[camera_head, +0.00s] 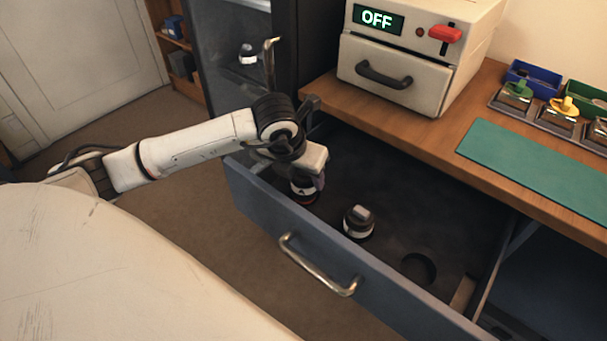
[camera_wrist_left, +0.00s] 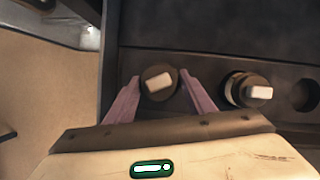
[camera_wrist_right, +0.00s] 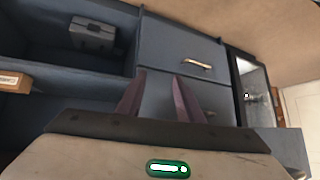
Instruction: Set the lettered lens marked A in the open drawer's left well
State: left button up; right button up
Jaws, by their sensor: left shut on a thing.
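The lens marked A (camera_head: 303,188) is a dark cylinder with a pale band and a small light mark on its side. It is upright at the left end of the open drawer (camera_head: 310,245). My left gripper (camera_wrist_left: 160,78) is shut on its pale top block, with a finger on each side. The left well is hidden under the lens, so I cannot tell whether it is seated. A second lens (camera_head: 358,222) stands in the drawer's middle, also in the left wrist view (camera_wrist_left: 248,90). My right gripper (camera_wrist_right: 159,78) is open and empty, away from the drawer's lenses.
An empty round well (camera_head: 418,268) is at the drawer's right. The wooden counter (camera_head: 400,130) above carries a white box (camera_head: 400,65) reading OFF, a green mat (camera_head: 545,160) and a tray of coloured-top parts. A glass-fronted cabinet (camera_head: 225,60) stands behind my left arm.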

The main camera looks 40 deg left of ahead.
pick_arm(q)
jog(key=shift+f+b, duration=0.95)
jog(key=o, duration=1.4)
jog(key=shift+r+p, duration=3.05)
jog(key=shift+r, duration=1.5)
